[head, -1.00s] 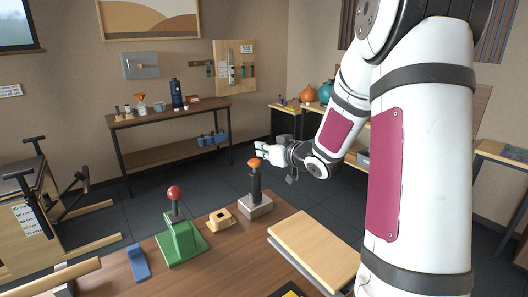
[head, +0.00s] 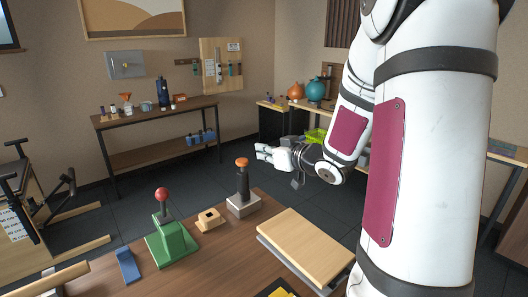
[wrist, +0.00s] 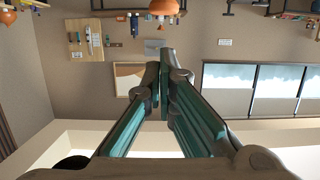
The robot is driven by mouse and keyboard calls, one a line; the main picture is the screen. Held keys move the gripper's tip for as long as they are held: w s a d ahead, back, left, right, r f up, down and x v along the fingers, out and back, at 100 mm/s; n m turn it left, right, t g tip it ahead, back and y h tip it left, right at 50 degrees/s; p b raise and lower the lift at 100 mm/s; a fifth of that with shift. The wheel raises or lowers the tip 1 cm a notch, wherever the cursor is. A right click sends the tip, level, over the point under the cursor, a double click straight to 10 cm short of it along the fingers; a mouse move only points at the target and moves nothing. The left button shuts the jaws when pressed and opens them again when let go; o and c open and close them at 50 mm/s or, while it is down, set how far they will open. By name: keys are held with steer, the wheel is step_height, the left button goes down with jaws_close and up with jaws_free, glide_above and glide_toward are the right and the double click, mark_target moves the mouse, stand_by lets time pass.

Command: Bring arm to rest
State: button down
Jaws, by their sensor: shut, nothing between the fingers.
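My arm is raised on the right side of the head view, bent down to my gripper (head: 265,152). My gripper points left, above and a little beyond the orange-topped joystick (head: 242,180) on the wooden table (head: 205,262). In the wrist view the two fingers of my gripper (wrist: 164,62) meet at the tips with nothing between them. The fingers look clear of the joystick, though the exact gap is hard to tell.
A green base with a red-knobbed lever (head: 168,235), a small wooden block (head: 209,220), a blue piece (head: 128,265) and a wooden board (head: 306,244) are on the table. A shelf bench (head: 160,118) stands by the back wall. Dark floor lies between.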

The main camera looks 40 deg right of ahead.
stand_by(0.4)
steer(key=s+a+r+m+g+h, duration=0.1)
steer(key=s+a+r+g+h, duration=0.45)
steer(key=s+a, duration=0.2)
steer(key=s+a+f+g+y, duration=0.1)
steer(key=s+a+g+y, duration=0.1)
steer(key=s+a, duration=0.5)
steer(key=s+a+f+g+y+p, duration=0.1)
steer(key=s+a+g+y, duration=0.2)
steer(key=s+a, duration=0.5)
steer(key=s, duration=0.7)
steer(key=shift+a+n, duration=0.25)
steer(key=shift+n, duration=0.05)
